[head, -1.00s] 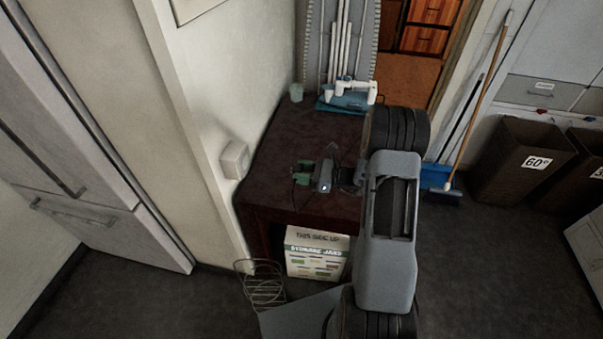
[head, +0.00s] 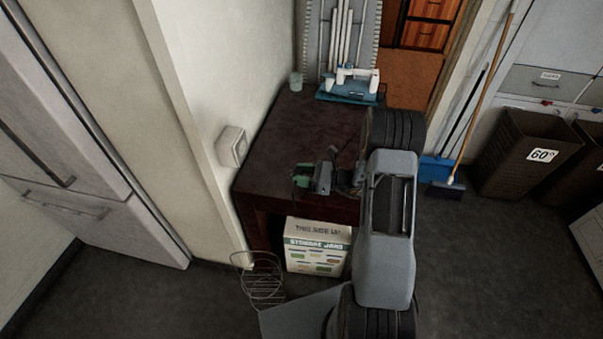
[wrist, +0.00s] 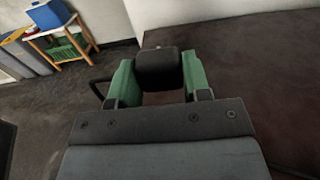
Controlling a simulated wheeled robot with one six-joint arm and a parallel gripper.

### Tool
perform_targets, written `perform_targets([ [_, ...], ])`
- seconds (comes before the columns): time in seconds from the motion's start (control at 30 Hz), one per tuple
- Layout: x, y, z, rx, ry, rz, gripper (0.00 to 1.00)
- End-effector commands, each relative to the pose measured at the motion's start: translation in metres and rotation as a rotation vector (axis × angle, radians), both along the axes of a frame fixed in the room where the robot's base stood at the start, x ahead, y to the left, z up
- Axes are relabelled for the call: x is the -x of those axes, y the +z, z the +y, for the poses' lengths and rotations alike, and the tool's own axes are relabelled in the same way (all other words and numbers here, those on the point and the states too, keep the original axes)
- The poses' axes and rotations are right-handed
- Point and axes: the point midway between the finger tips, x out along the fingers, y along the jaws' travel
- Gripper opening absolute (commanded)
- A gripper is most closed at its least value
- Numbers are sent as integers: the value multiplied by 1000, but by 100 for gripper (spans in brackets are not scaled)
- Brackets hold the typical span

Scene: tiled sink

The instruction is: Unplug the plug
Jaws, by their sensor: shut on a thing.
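My gripper (head: 303,176) is over the dark red table, to the right of the wall socket (head: 232,147) and clearly apart from it. In the wrist view its two green fingers stand on either side of a black plug (wrist: 158,70) and are shut on it. The plug is out of the socket, held in the air. A piece of black cord (wrist: 98,90) shows beside the left finger. In the head view the plug is too small and dark to make out clearly.
The dark table (head: 285,135) is mostly bare. A white box (head: 317,258) and a wire rack (head: 262,285) are below. A fridge (head: 80,150) stands left.

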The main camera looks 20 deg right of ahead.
Motion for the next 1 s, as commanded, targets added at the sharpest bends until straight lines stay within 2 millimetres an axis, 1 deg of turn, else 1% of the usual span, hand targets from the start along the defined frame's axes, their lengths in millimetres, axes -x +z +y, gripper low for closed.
perform_targets([
  [0.03, 0, -5, 0, 0, 0, 0, 6],
  [0.1, 0, -7, 0, 0, 0, -1, 6],
  [0.43, 0, -8, 0, 0, 0, -1, 6],
  [0.47, 0, -8, 0, 0, 0, -1, 45],
  [0.77, 0, -8, 0, 0, 0, 0, 74],
  [1.0, 0, -8, -1, 0, -1, 0, 74],
])
